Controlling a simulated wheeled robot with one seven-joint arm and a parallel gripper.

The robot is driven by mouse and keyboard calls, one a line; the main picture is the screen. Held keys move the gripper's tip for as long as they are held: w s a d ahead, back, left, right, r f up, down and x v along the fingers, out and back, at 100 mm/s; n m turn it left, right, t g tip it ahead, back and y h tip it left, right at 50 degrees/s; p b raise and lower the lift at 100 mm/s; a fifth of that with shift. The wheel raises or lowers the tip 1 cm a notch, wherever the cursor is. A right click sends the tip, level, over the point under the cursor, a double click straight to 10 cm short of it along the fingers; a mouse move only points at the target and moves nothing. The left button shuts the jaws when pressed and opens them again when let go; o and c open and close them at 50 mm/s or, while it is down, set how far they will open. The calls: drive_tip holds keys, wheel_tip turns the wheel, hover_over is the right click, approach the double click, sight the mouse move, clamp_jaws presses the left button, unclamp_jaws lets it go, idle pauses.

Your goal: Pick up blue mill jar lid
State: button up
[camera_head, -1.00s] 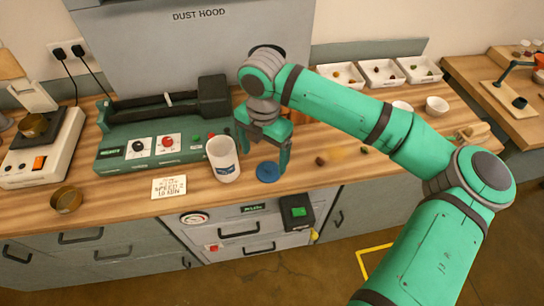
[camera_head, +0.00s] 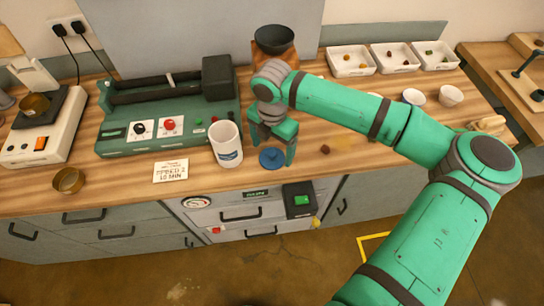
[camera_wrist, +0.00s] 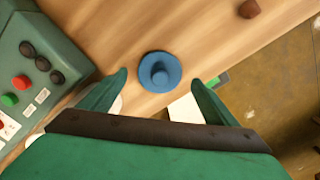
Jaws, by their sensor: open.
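The blue mill jar lid (camera_head: 272,159) lies flat on the wooden counter near its front edge, with its knob up. In the wrist view the lid (camera_wrist: 160,71) is a round blue disc with a central knob, ahead of and between my fingertips. My gripper (camera_head: 276,150) is open and empty, pointing down close over the lid. Its fingers also show in the wrist view (camera_wrist: 160,80), one on each side of the lid and apart from it. A white jar (camera_head: 226,144) with a blue label stands upright just left of the lid.
The green roller machine (camera_head: 165,120) stands behind and left of the jar. A note card (camera_head: 171,171) and a brass dish (camera_head: 68,180) lie further left. A brown lump (camera_head: 325,149) lies to the right. White trays (camera_head: 351,62) are at the back. The counter's front edge is close to the lid.

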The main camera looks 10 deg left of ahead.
drive_tip(key=shift+f, duration=1.15)
drive_tip(key=c, duration=1.1)
drive_tip(key=shift+c, duration=0.2)
drive_tip(key=shift+r, duration=0.15)
